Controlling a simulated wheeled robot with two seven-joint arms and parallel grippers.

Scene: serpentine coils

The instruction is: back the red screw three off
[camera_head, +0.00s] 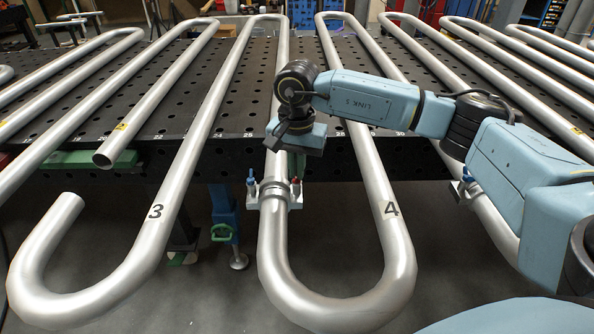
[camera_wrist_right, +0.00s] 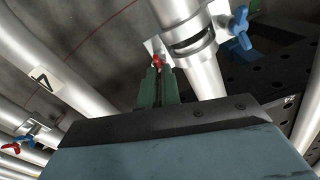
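A clamp (camera_head: 274,192) sits around the silver tube left of the mark 4, with a red screw (camera_head: 296,184) on its right and a blue screw (camera_head: 251,183) on its left. My right gripper (camera_head: 297,168) points down just above this red screw. In the right wrist view, the green fingers (camera_wrist_right: 160,84) are close together, with the red screw (camera_wrist_right: 157,61) at their tips. The blue screw (camera_wrist_right: 239,26) shows at upper right. Whether the fingers grip the screw or only stand at it, I cannot tell. My left gripper is out of view.
Silver serpentine tubes (camera_head: 150,232) lie across a black perforated table (camera_head: 240,95) and overhang its front edge. Another clamp (camera_head: 465,188) sits at the right, partly behind my arm. The wrist view also shows a clamp with another red screw (camera_wrist_right: 14,145) at lower left.

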